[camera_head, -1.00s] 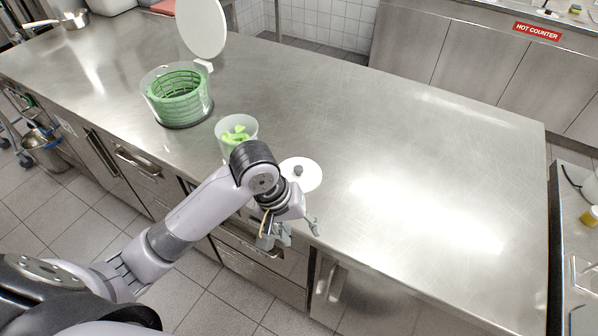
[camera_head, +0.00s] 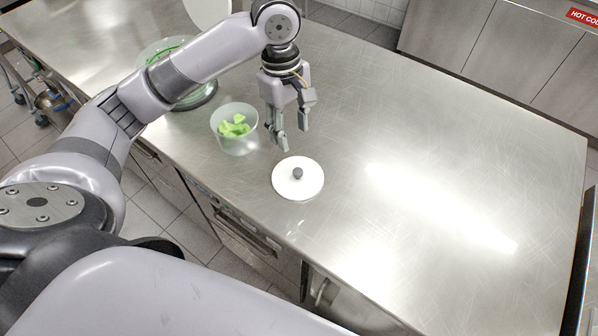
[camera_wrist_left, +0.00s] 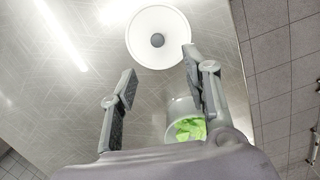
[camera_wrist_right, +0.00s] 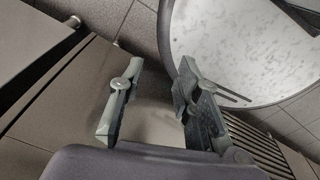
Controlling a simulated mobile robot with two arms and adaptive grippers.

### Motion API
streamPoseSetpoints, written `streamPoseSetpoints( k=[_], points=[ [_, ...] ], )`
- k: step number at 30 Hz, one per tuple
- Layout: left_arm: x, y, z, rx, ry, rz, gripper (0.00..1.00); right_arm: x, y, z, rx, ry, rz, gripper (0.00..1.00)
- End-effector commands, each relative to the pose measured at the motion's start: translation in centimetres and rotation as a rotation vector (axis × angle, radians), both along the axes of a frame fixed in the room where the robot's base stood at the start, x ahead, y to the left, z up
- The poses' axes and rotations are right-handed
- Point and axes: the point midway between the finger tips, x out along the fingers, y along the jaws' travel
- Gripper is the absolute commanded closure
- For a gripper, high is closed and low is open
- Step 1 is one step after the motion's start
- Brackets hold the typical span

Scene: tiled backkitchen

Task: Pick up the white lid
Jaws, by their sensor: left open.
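The white lid (camera_head: 298,186) lies flat on the steel counter, round with a dark grey knob (camera_head: 297,173) at its centre. It also shows at the top of the left wrist view (camera_wrist_left: 175,25). My left gripper (camera_head: 292,146) points down above the counter, just behind the lid in the head view, with fingers apart and empty. In the left wrist view the lid is ahead of the fingertips (camera_wrist_left: 160,62), apart from them. My right gripper (camera_wrist_right: 156,72) shows only in its own wrist view, with fingers apart and nothing between them.
A clear tub (camera_head: 236,146) with green pieces stands left of the lid, close to my left gripper. A salad spinner (camera_head: 203,97) stands behind it, partly hidden by my arm. The counter (camera_head: 440,170) right of the lid is clear. A round grey-white surface (camera_wrist_right: 245,45) is near my right gripper.

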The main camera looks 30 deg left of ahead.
Motion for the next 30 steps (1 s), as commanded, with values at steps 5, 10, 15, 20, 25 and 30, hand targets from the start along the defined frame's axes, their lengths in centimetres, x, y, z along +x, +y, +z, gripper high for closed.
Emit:
streamPoseSetpoints(
  k=[5,10,15,20,25,30],
  points=[
    [-0.2,-0.4,-3.9,0.001,0.005,-0.001,0.56,-3.1,-0.1,0.4,-0.003,0.044,0.001,0.69],
    [-0.3,-0.8,-6.7,0.000,0.001,-0.001,0.56,-1.2,0.0,0.7,-0.001,0.018,0.002,0.69],
    [-0.3,-0.9,-7.9,0.001,-0.001,-0.002,0.56,1.7,0.2,1.1,0.004,-0.029,0.002,0.69],
    [-0.4,-1.0,-9.5,0.001,0.002,-0.001,0.56,1.5,0.0,1.7,0.001,-0.024,0.003,0.69],
    [-0.4,-1.3,-12.1,0.001,0.000,-0.002,0.56,0.0,-0.4,2.2,-0.004,-0.003,0.004,0.69],
    [-0.4,-1.4,-13.1,-0.001,-0.002,-0.003,0.56,-0.9,-0.5,2.2,-0.006,0.012,0.004,0.69]
  ],
)
